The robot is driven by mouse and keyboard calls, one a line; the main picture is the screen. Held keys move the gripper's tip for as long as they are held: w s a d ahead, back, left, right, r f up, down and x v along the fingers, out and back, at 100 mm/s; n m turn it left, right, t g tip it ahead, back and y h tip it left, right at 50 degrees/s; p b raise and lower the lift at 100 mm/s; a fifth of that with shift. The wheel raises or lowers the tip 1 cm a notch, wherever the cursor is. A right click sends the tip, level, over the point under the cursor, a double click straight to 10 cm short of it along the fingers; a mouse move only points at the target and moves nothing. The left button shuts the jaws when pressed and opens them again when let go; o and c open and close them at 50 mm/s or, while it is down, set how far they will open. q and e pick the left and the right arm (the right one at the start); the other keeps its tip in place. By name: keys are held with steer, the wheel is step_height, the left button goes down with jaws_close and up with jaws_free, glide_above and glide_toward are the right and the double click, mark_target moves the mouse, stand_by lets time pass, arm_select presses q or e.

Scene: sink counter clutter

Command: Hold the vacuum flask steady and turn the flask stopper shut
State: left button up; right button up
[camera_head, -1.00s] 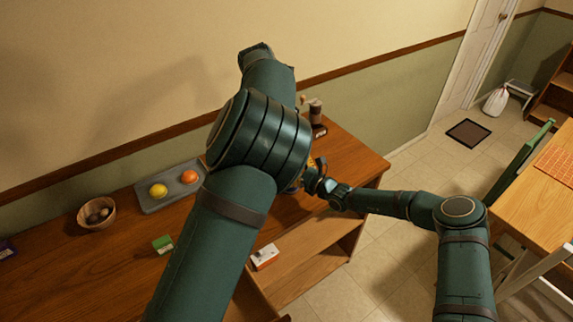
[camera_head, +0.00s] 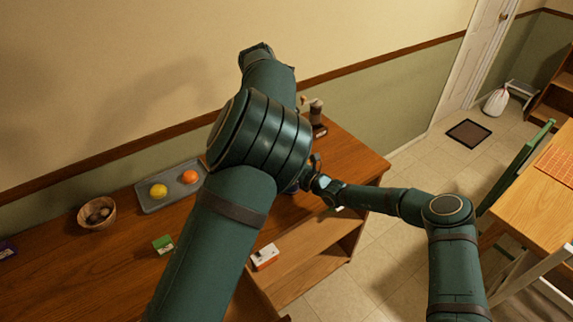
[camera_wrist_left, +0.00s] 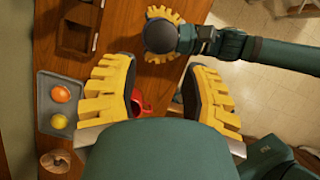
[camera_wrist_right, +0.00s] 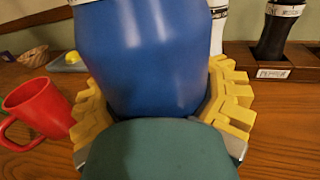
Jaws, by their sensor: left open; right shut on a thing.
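The vacuum flask (camera_wrist_right: 145,50) is a wide blue body filling the middle of the right wrist view. My right gripper (camera_wrist_right: 155,85) is shut on it, with yellow fingers along both sides. The flask's top is cut off in that view. In the left wrist view a dark round disc (camera_wrist_left: 160,36) shows between the right gripper's yellow fingers; it looks like the stopper from above, but I cannot tell how far it is turned. My left gripper (camera_wrist_left: 160,65) is open and empty, apart from the disc. In the head view my left arm hides the left gripper and most of the flask.
A red mug (camera_wrist_right: 38,108) stands beside the flask. A wooden rack (camera_wrist_right: 300,75) with a pepper grinder (camera_wrist_right: 275,30) is behind.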

arm_select(q)
steer(key=o, duration=0.6)
steer(key=shift+o, duration=0.3)
steer(key=shift+a+f+n, duration=0.15)
steer(key=shift+f+n, duration=0.15)
steer(key=shift+f, duration=0.1)
steer(key=s+a+f+n+t+h, duration=0.1)
steer(key=a+f+n+t+h, duration=0.2)
steer(key=n, duration=0.8)
steer(key=s+a+f+n+t+h, duration=0.1)
steer(key=a+f+n+h, duration=0.15)
steer(key=n+h, duration=0.55)
steer(key=s+a+f+n+t+h, duration=0.1)
steer(key=f+n+t+h, duration=0.15)
steer(key=n, duration=1.05)
steer(key=shift+g+y, duration=0.25)
steer(key=shift+g, duration=0.2)
steer(key=x, duration=1.1)
steer(key=shift+w+f, duration=0.1)
steer(key=shift+a, duration=0.1)
